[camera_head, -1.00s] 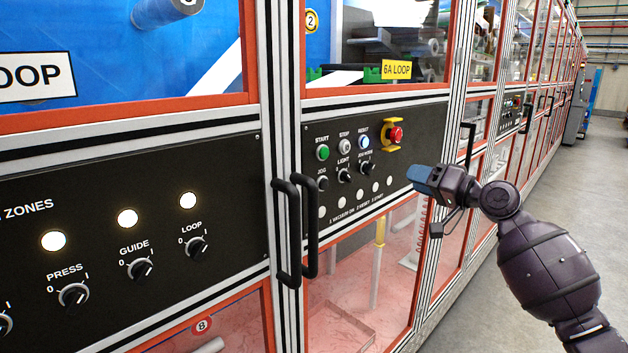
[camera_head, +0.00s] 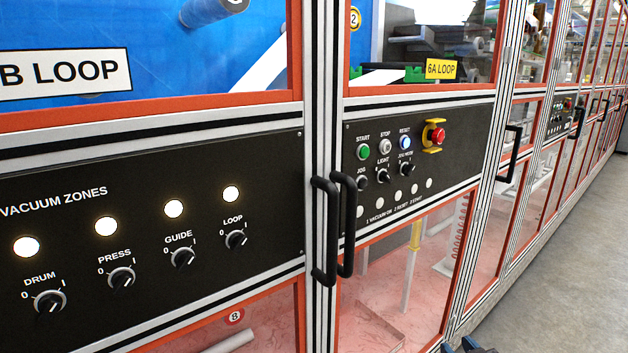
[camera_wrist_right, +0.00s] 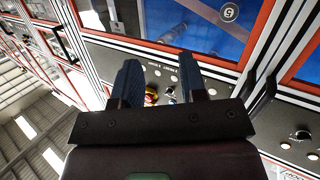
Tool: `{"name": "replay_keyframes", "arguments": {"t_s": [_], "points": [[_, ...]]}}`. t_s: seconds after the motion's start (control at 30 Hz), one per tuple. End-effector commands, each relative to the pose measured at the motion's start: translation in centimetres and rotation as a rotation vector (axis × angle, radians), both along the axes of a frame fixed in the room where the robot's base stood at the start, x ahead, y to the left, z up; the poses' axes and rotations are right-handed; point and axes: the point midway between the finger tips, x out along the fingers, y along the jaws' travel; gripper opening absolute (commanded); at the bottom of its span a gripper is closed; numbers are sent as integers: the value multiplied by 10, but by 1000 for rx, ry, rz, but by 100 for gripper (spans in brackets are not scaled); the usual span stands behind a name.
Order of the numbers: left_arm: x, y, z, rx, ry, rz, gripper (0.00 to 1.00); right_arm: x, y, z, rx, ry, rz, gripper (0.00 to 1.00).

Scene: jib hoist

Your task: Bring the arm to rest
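My right gripper (camera_head: 470,346) shows only as blue tips at the bottom edge of the head view, right of centre. In the right wrist view my right gripper (camera_wrist_right: 162,70) has its two blue-black fingers standing apart with nothing between them. It is clear of the machine front as far as I can see. The rest of my right arm is out of the head view. My left gripper is in neither view.
A black control panel (camera_head: 470,150) carries buttons and a red emergency stop (camera_head: 436,136). A vacuum zones panel (camera_head: 150,270) with lit lamps is at left. Black door handles (camera_head: 325,230) stick out between them. Grey floor (camera_head: 570,270) at right is free.

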Motion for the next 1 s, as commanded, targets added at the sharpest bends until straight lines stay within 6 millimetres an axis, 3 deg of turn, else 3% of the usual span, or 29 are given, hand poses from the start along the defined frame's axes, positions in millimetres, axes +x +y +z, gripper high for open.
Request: {"name": "replay_keyframes", "arguments": {"t_s": [0.03,0.3,0.53,0.7,1.0], "points": [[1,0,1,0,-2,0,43,-22,2,-21,-11,33,-15,39],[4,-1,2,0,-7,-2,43,-132,9,-106,-26,212,-90,39],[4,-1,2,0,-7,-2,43,-215,11,-158,26,373,-150,39],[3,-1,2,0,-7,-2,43,-242,8,-172,31,426,-170,39],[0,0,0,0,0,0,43,-246,7,-174,31,433,-172,39]]}}
